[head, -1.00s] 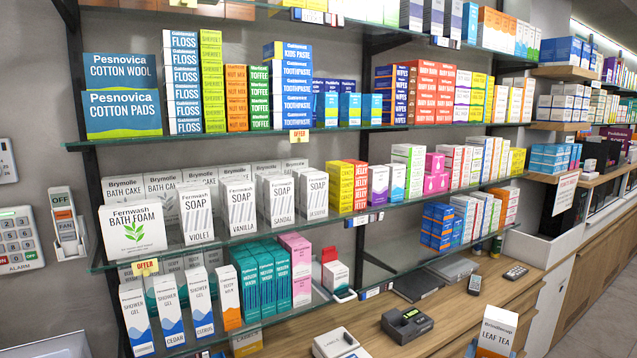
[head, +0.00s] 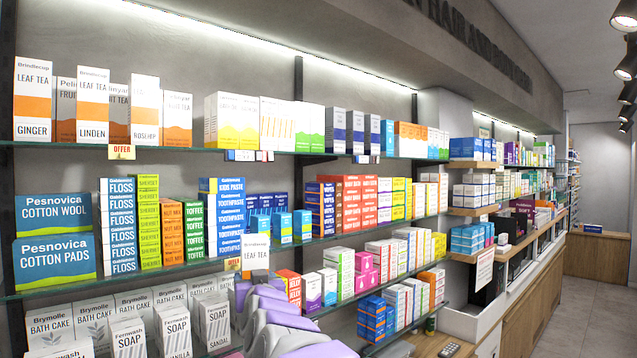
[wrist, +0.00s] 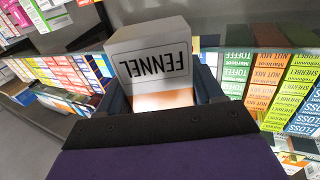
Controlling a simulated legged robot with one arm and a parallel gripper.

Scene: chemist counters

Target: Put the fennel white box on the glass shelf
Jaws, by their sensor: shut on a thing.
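My gripper (wrist: 165,85) is shut on the fennel white box (wrist: 152,52), a white carton with an orange band; FENNEL reads upside down in the wrist view. In the head view the box (head: 255,253) shows its leaf tea label, upright, in front of the middle shelves, with my arm below it. My fingers are mostly hidden there. The upper glass shelf (head: 190,152) bears similar leaf tea boxes: ginger (head: 33,100), linden (head: 93,105) and rosehip (head: 146,108). The held box is lower than this shelf and apart from it.
A narrow gap separates the tea boxes from a white and yellow-green group (head: 232,120). The middle glass shelf (head: 150,272) is crowded with cotton boxes (head: 54,240), floss (head: 118,225) and toothpaste. Soap boxes (head: 173,330) stand below. Price tags (head: 121,152) hang on the upper shelf edge.

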